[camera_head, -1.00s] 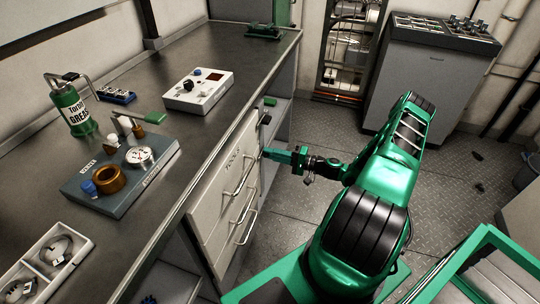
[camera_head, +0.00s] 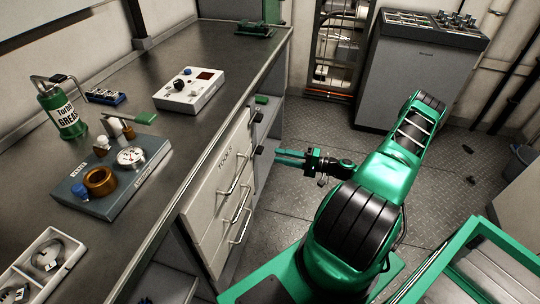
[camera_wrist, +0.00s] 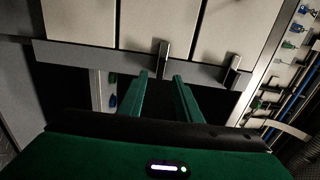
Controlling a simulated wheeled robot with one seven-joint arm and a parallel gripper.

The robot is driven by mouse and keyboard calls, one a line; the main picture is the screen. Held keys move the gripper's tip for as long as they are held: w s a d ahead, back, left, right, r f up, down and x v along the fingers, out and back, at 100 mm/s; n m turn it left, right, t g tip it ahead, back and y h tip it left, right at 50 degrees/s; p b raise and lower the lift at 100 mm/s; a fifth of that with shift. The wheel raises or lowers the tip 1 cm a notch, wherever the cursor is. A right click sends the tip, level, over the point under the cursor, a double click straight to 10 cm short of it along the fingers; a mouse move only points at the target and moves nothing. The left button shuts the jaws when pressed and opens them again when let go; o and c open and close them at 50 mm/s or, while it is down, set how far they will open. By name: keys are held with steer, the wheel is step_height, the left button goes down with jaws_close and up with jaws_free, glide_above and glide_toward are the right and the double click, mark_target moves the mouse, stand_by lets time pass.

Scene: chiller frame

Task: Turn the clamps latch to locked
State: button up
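Two dark latches stand at the edge of the pale drawer fronts in the wrist view: one near the middle (camera_wrist: 163,60) and one further right (camera_wrist: 233,71). No label is readable beside them, so I cannot tell which belongs to the clamps. Dark latches also show small at the drawer unit's far edge in the head view (camera_head: 258,150).
The drawer unit (camera_head: 217,205) has bar handles, with "TOOLS" on its top drawer. The worktop above carries a grease bottle (camera_head: 62,112), a blue-grey fixture (camera_head: 120,200) and a white control box (camera_head: 190,92). Floor (camera_head: 290,205) is clear beside the drawers. A grey console (camera_head: 415,75) stands behind.

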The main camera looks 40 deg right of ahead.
steer(key=shift+v, duration=1.55)
steer(key=s+a+r+n+g+h, duration=0.25)
steer(key=s+r+g, duration=0.3)
steer(key=r, duration=0.45)
steer(key=s+a+r+n+g+h, duration=0.1)
steer(key=s+a+r+g+h, duration=0.25)
steer(key=s+r, duration=0.4)
steer(key=s+a+r+n+g+h, duration=0.2)
steer(key=s+a+r+g+h, duration=0.3)
steer(key=r, duration=0.6)
steer(key=s+r+m, duration=0.1)
steer(key=s+r, duration=0.4)
steer(key=s, duration=0.3)
steer(key=shift+s+r+m, duration=0.35)
steer(key=shift+s, duration=0.05)
